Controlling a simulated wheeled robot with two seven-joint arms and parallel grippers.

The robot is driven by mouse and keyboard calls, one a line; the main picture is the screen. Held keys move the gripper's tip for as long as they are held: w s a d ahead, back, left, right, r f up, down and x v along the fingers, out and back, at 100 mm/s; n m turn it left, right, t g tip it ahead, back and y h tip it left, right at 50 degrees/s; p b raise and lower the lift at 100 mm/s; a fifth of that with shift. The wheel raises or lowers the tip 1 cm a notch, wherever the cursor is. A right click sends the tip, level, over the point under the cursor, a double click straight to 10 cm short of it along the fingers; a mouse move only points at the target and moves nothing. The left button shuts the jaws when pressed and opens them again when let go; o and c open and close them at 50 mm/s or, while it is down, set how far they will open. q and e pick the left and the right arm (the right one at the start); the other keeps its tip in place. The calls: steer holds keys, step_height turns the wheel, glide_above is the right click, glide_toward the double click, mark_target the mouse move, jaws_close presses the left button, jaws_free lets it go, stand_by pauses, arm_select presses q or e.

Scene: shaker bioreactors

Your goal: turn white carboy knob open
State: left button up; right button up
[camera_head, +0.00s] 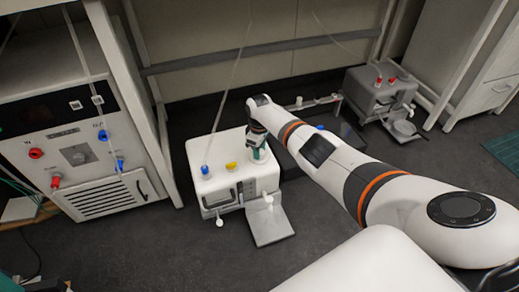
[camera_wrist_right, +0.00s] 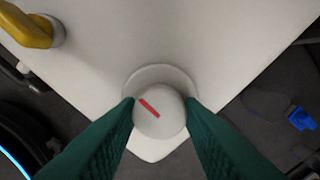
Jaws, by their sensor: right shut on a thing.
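The white carboy (camera_head: 208,187) stands on the dark floor in the middle of the head view. In the right wrist view its white top (camera_wrist_right: 160,45) fills the upper picture. A round white knob (camera_wrist_right: 168,121) with a red line slanting down to the right sits at a corner of that top. My right gripper (camera_head: 257,150) reaches down to the carboy's back right corner, and its green fingers (camera_wrist_right: 160,103) are closed on either side of the knob. In the head view the gripper hides the knob. My left gripper is in neither view.
On the same top are a yellow knob (camera_head: 231,166) and a blue knob (camera_head: 205,170). A control cabinet (camera_head: 85,150) stands at left. A grey carboy (camera_head: 372,95) with red knobs stands at back right. Dark floor lies open in front.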

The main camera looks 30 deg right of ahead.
steer(key=shift+w+r+n, duration=0.1)
steer(key=shift+n, duration=0.2)
steer(key=o, duration=1)
